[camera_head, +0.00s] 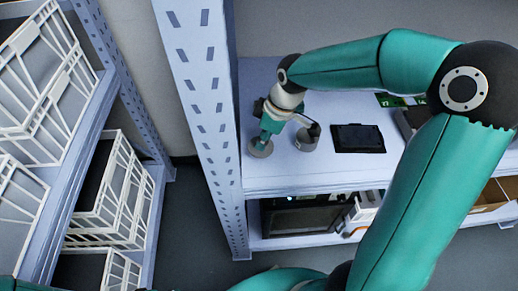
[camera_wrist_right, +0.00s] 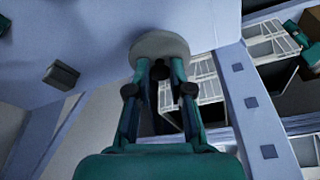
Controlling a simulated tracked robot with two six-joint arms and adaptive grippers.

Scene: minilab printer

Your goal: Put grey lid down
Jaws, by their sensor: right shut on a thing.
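The grey lid (camera_head: 261,149) is a round disc at the left front part of the white shelf top, close to the perforated post. My right gripper (camera_head: 265,136) points down and is shut on it. In the right wrist view the lid (camera_wrist_right: 160,45) sits at the fingertips of the right gripper (camera_wrist_right: 158,68). I cannot tell whether the lid touches the shelf. My left gripper is out of view; only teal arm parts show at the bottom.
A black flat device (camera_head: 358,138) lies right of the container. The perforated shelf post (camera_head: 203,100) rises left of the lid. A rack with white crates (camera_head: 112,195) stands further left. A dark screened machine (camera_head: 300,216) is on the level below. The shelf front edge is near.

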